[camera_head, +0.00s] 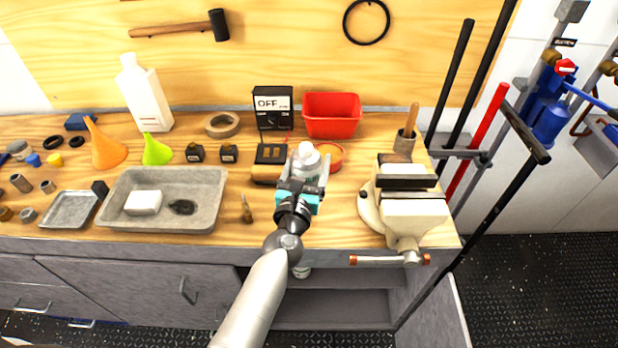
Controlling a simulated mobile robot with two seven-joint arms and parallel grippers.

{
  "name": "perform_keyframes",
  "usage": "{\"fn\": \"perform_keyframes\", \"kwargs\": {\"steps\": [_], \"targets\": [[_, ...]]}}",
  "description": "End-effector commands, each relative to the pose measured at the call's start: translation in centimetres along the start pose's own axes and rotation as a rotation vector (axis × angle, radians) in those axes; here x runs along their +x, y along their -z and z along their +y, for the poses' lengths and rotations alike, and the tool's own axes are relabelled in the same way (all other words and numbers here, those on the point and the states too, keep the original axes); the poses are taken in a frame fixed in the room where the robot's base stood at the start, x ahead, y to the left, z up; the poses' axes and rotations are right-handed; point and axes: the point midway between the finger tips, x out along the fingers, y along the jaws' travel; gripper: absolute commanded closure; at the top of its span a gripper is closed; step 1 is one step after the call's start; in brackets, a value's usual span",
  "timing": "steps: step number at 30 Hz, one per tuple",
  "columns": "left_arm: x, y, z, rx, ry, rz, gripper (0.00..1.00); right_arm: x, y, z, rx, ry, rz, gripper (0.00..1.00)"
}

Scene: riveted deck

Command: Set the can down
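A pale grey-white can (307,154) with a rounded top is near the middle of the wooden workbench (335,222). My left gripper (306,170) reaches up from the lower left, with one finger on each side of the can, and looks shut on it. The gripper and its teal part hide the can's lower portion. I cannot tell whether its base touches the bench top. My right gripper is not in view.
A vise (403,205) is at right, a grey tray (205,205) at left. Bare wood lies between the gripper and the vise.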

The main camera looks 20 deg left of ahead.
Motion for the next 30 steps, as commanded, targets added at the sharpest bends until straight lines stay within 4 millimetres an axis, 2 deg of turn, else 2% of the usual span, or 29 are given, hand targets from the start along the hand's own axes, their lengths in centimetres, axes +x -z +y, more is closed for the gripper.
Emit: {"fn": "perform_keyframes", "kwargs": {"steps": [10, 24, 25, 30], "targets": [[0.0, 3.8, 0.0, 0.002, 0.000, -0.002, 1.00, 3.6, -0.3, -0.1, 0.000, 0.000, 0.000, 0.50], [0.0, 4.2, 0.0, 0.000, 0.000, -0.002, 1.00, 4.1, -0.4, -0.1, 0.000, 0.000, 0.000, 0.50], [0.0, 4.2, 0.0, 0.001, 0.000, 0.001, 0.19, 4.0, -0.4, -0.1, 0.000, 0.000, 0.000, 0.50], [0.0, 4.2, 0.0, 0.000, 0.000, 0.001, 0.00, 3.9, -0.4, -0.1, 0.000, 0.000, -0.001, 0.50]]}}
